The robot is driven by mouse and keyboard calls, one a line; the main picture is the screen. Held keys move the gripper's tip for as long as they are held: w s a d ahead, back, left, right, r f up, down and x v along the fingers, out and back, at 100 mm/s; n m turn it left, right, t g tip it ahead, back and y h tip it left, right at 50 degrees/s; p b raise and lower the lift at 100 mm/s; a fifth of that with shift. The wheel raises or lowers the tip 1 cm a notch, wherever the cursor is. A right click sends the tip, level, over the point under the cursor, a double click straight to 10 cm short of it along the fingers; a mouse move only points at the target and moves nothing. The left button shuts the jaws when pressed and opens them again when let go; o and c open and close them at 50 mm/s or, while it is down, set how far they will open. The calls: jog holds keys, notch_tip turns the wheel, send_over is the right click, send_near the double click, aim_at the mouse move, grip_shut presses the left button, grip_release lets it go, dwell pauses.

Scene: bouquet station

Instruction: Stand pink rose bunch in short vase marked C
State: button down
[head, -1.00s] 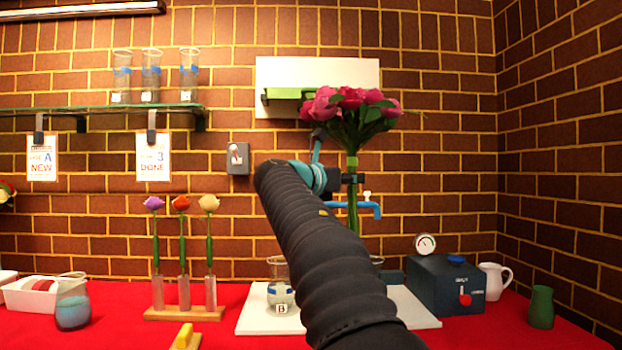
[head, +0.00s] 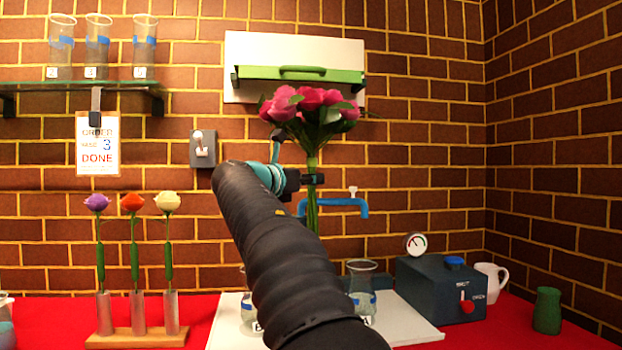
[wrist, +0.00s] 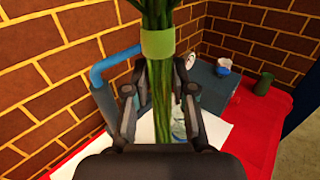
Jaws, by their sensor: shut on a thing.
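The pink rose bunch (head: 311,106) is upright in the air, its green stems (head: 312,215) hanging down and bound by a light green band. My gripper (head: 308,180) is shut on the stems just below the band; the wrist view shows the stems (wrist: 156,100) between both fingers. Two short glass vases with blue bands stand on the white board: one vase (head: 248,318) partly behind my arm, and another vase (head: 361,290) to its right, with a label mostly hidden by my arm. I cannot read a C on either.
A blue tap (head: 340,205) on the brick wall is just behind the stems. A dark box with a red lever (head: 440,290), a white jug (head: 490,281) and a green pot (head: 547,311) stand at right. A wooden rack (head: 137,338) of single flowers is at left. Glasses stand on the shelf (head: 85,85).

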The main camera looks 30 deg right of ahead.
aim_at(309, 193)
jog(key=shift+f+b, duration=6.3)
jog(key=shift+f, duration=3.45)
jog(key=c, duration=0.9)
grip_release()
